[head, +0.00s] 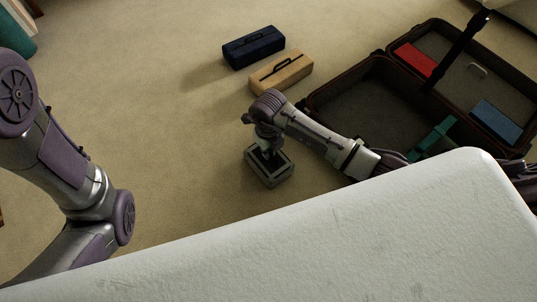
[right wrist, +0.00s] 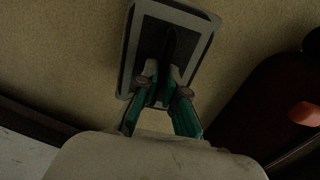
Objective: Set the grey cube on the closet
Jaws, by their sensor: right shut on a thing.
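The grey cube shows as a grey box (head: 276,178) with a dark recessed top, on the carpet near the middle of the head view. It also shows at the top of the right wrist view (right wrist: 150,42). My right gripper (head: 265,152) points down at it from above. In the right wrist view its green fingers (right wrist: 163,80) are shut on the dark handle over the box's top. I cannot tell whether the box is lifted off the carpet. My left arm shows at the left, but its gripper is out of view. I cannot identify a closet for certain.
A dark blue box (head: 253,47) and a tan box (head: 281,72) lie behind the grey one. An open suitcase (head: 318,100) at the right holds red (head: 415,60), blue (head: 496,122) and green (head: 433,138) things. A large white surface (head: 330,245) fills the foreground.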

